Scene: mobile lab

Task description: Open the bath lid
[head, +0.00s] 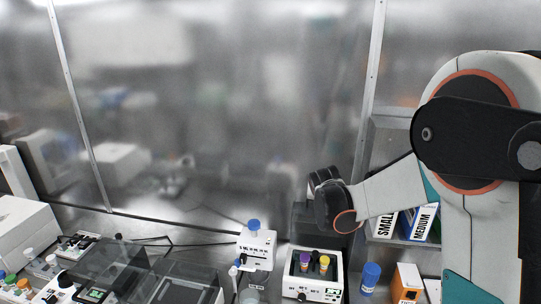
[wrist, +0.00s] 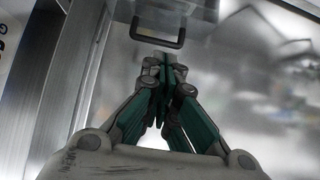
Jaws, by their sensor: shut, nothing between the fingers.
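Clear, smoky lids or covers show at the lower left in the head view, one at the back (head: 118,258) and one nearer the front edge (head: 178,284). I cannot tell for sure which is the bath lid; both look lowered. In the wrist view my gripper (wrist: 162,62) has its green-sided fingers together and empty. A black U-shaped handle (wrist: 158,42) on a pale panel shows just beyond the fingertips, seemingly apart from them; what it belongs to is unclear. In the head view my dark wrist is right of centre and my fingers cannot be made out.
A blue-capped bottle (head: 370,278) and SMALL and MEDIUM boxes (head: 420,222) are at right. A shiny metal wall (head: 215,120) closes the back.

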